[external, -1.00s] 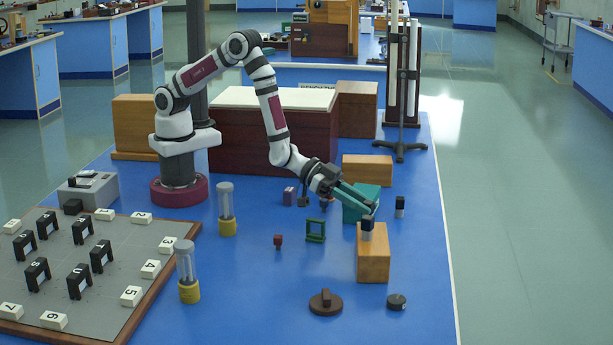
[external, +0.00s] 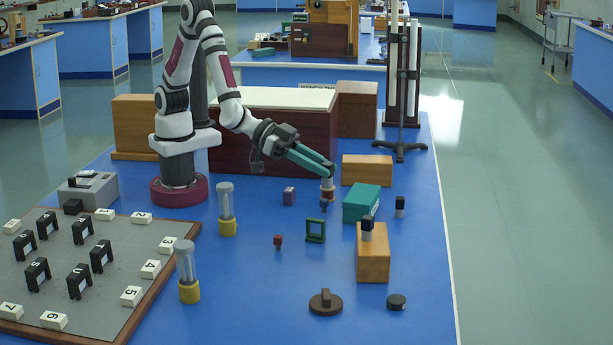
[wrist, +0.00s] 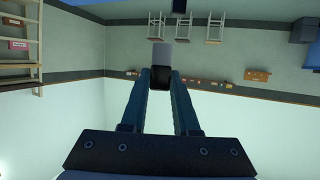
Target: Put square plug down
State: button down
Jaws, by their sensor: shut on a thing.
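My gripper (external: 328,176) is above the blue bench, left of the teal block. In the wrist view, my gripper (wrist: 161,76) is shut on the square plug (wrist: 160,76), a dark block between the fingertips with a pale square end (wrist: 162,54) beyond. In the external view the held plug is small, with a greyish part just under the fingertips. A small red and dark piece (external: 326,201) shows directly below; I cannot tell whether the two touch. A similar black and grey plug (external: 367,229) stands on the wooden block (external: 373,265).
The teal block (external: 361,203) is close on the right, with a black and grey piece (external: 400,206) beyond. A green square frame (external: 316,231), a purple block (external: 289,197) and a red cube (external: 278,241) stand nearby.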

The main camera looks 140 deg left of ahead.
jog(key=shift+w+d+r+n+g+y, duration=0.35)
jog(key=shift+w+n+y, duration=0.15)
jog(key=shift+n, duration=0.1)
jog(key=a+f+n+y, duration=0.1)
jog(key=a+f, duration=0.1)
jog(key=a, duration=0.1)
jog(key=w+a+f+g, duration=0.1)
jog(key=a+f, duration=0.2)
jog(key=w+a+f+n+g+y, duration=0.1)
jog(key=a+f, duration=0.1)
jog(key=a, duration=0.1)
jog(key=shift+a+f+n+y, duration=0.1)
jog(key=shift+f+n+y, duration=0.2)
jog(key=shift+f, duration=0.1)
jog(key=f, duration=0.4)
jog(key=shift+w+a+f, duration=0.1)
jog(key=shift+a+f, duration=0.05)
jog(key=shift+a, duration=0.05)
jog(key=shift+f, duration=0.1)
jog(key=c, duration=0.9)
grip_release()
jog(key=shift+c, duration=0.2)
